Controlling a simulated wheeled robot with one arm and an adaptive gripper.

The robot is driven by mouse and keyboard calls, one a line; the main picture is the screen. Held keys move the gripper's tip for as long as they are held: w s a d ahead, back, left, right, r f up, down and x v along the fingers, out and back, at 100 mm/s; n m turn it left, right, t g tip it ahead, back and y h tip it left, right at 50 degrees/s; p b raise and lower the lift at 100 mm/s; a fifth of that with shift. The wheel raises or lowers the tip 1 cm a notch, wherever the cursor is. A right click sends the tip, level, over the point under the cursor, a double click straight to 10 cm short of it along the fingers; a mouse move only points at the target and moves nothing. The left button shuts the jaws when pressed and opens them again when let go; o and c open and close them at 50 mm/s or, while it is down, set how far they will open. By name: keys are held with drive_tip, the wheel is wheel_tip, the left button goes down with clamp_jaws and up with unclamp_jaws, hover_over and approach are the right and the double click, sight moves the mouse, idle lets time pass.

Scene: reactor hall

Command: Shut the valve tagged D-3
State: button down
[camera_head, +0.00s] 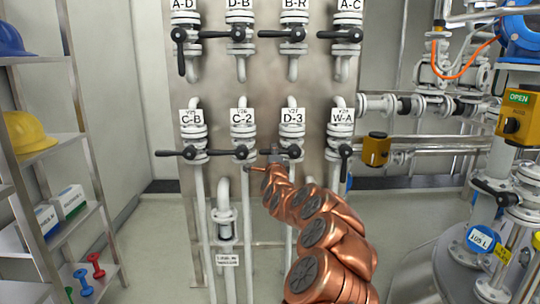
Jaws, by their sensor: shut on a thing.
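The valve tagged D-3 (292,116) is in the lower row on the metal panel, third from the left. Its black lever (293,152) points left, roughly level, across the vertical pipe. My gripper (271,164) is at this lever, reaching up from the lower right, and is shut on it. The fingers are small and partly hidden by my copper-coloured arm, so the exact grip point is not clear.
Valve C-2 (241,116), its lever pointing left, is close beside my gripper. Valve W-A (342,115), its lever hanging down, is on the right. A shelf (75,146) stands left; pipework with a yellow actuator (376,150) stands right. Floor between shelf and panel is clear.

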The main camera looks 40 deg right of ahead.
drive_tip(key=shift+r, duration=0.25)
drive_tip(key=c, duration=1.2)
unclamp_jaws()
drive_tip(key=shift+c, duration=0.2)
drive_tip(key=shift+o, duration=1.2)
drive_tip(key=shift+f, duration=0.15)
drive_tip(key=shift+s, duration=0.1)
drive_tip(key=v, duration=1.2)
